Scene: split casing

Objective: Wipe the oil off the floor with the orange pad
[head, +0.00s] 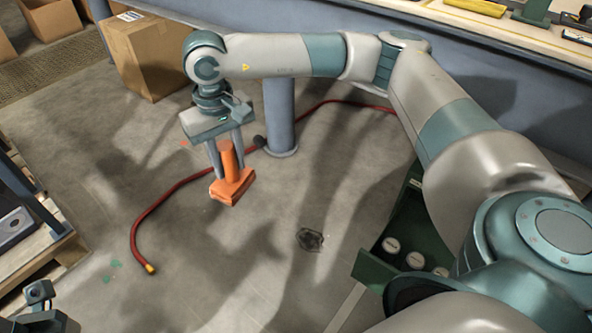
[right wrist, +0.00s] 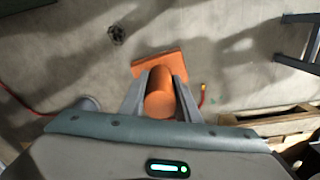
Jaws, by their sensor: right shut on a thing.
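The orange pad (head: 232,187) has a flat block base and a round upright handle. My right gripper (head: 226,165) is shut on that handle, and the pad hangs above the floor, slightly tilted. The right wrist view shows the handle between the two fingers and the pad base (right wrist: 158,64) beyond. A small dark irregular patch (head: 310,239), which looks like the oil, lies on the floor right of and nearer than the pad. It also shows in the right wrist view (right wrist: 116,34). Part of what looks like my left gripper (head: 40,318) shows at the bottom left; its fingers are hidden.
A red hose (head: 163,197) curves across the floor behind and left of the pad. A blue-grey post (head: 280,118) stands behind. A green bin with round cans (head: 375,268) is at right. A cardboard box (head: 150,60) and a pallet (head: 40,250) stand left. Floor around the patch is clear.

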